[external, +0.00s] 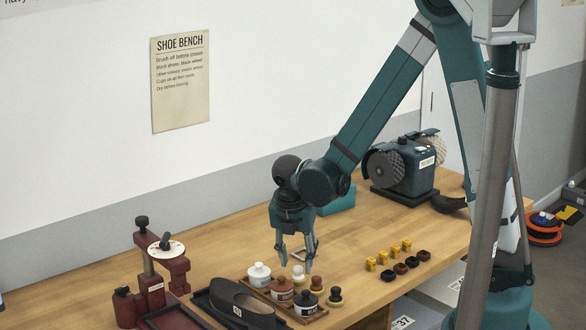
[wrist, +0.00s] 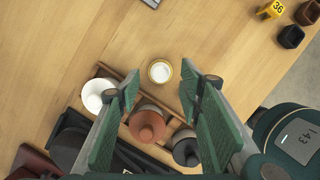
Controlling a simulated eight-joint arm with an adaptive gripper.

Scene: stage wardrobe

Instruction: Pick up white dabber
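The white dabber (external: 298,276) stands upright at the back end of a short row of dabbers, beside the tray of polish jars. In the wrist view the dabber (wrist: 160,71) shows from above as a small round top, pale with a tan rim, on the bare wood. My gripper (external: 296,263) points down just over it, fingers spread and empty. In the wrist view the dabber lies between the lines of the gripper's fingers (wrist: 161,88), slightly ahead of the tips. I cannot tell the exact height gap.
A wooden tray holds a white jar (external: 259,275), a brown jar (external: 281,289) and a black jar (external: 306,304). Two darker dabbers (external: 317,285) (external: 335,297) stand close by. A black shoe (external: 238,306) lies at left. Yellow number markers (external: 383,257) stand at right. Wood behind the dabber is clear.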

